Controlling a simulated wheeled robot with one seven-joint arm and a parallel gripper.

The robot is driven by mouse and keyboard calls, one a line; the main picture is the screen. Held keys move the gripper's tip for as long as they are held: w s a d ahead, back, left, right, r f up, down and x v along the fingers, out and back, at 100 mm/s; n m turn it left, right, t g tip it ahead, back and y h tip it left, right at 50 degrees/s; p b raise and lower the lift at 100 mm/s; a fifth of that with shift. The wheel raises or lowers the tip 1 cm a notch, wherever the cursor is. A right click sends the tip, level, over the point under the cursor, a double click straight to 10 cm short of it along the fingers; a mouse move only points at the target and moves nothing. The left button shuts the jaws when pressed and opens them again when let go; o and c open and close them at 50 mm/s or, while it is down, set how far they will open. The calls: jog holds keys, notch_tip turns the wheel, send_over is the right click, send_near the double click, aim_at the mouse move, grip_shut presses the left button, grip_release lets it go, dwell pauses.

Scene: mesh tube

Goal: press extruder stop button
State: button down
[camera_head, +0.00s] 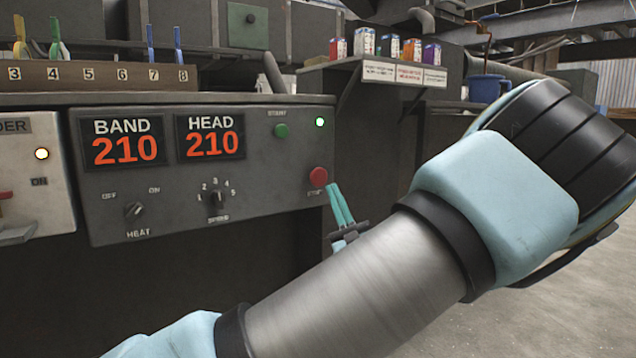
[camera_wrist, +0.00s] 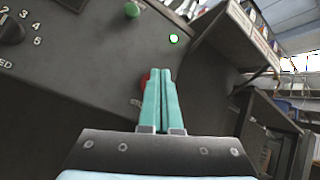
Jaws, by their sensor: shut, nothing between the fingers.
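The red stop button (camera_head: 318,177) sits at the lower right of the grey control panel (camera_head: 260,190) in the head view. Its label below is partly covered by my fingers. My gripper (camera_head: 331,187) is shut and empty, its teal fingertips just right of and below the button. In the wrist view the red button (camera_wrist: 144,80) shows at the left of my fingertips (camera_wrist: 160,72), which hide much of it. I cannot tell whether the tips touch it. A green start button (camera_head: 281,131) is higher on the panel, with a lit green lamp (camera_head: 320,122) to its right.
The panel also has two red 210 displays (camera_head: 125,142), a heat knob (camera_head: 134,209) and a speed knob (camera_head: 216,197). A shelf (camera_head: 340,64) with small coloured boxes juts out at upper right.

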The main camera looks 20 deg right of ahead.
aim_at(317, 176)
jog(key=d+h, duration=0.1)
jog(key=s+d+m+h, duration=0.2)
jog(key=shift+d+r+t+h, duration=0.25)
jog(key=shift+t+h, duration=0.05)
jog(key=shift+w, duration=0.15)
jog(key=w+a+b, duration=0.1)
jog(key=w+b, duration=0.2)
jog(key=w, duration=0.5)
jog(key=shift+w+a, duration=0.25)
jog(key=shift+a, duration=0.15)
jog(key=shift+w, duration=0.2)
dwell(1.5)
jog(key=shift+w+a+p, duration=0.1)
jog(key=shift+w+p, duration=0.15)
jog(key=shift+p, duration=0.15)
